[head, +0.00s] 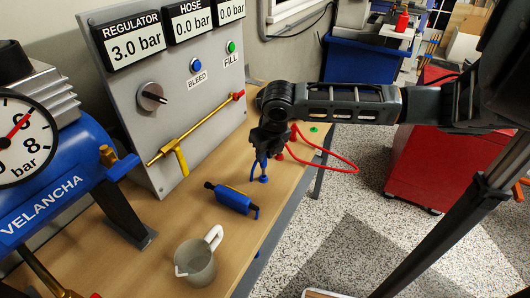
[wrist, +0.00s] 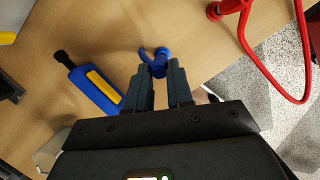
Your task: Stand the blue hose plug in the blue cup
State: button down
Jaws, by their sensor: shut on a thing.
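My gripper (head: 264,150) points down over the wooden bench and is shut on the blue hose plug, which shows between the fingertips in the wrist view (wrist: 158,70). A short curved blue piece (wrist: 142,54) runs from it to the left. In the head view a small blue round piece, seemingly the blue cup (head: 263,179), is on the bench just below the fingertips. The fingers hide much of the plug, so I cannot tell whether it is inside the cup or above it.
A red hose (head: 330,160) loops behind, beside a red fitting (wrist: 213,11). A grey jug (head: 195,262) stands in front. The gauge panel (head: 185,110) rises at left.

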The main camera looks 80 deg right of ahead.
jog(key=shift+f+b, duration=0.8)
jog(key=shift+f, duration=0.35)
jog(key=shift+r, duration=0.1)
dwell(1.2)
dwell(0.5)
jog(key=c, duration=0.9)
grip_release()
jog(key=v, duration=0.7)
jog(key=shift+s+a+r, duration=0.1)
jog(key=shift+s+r, duration=0.05)
jog(key=shift+r, duration=0.2)
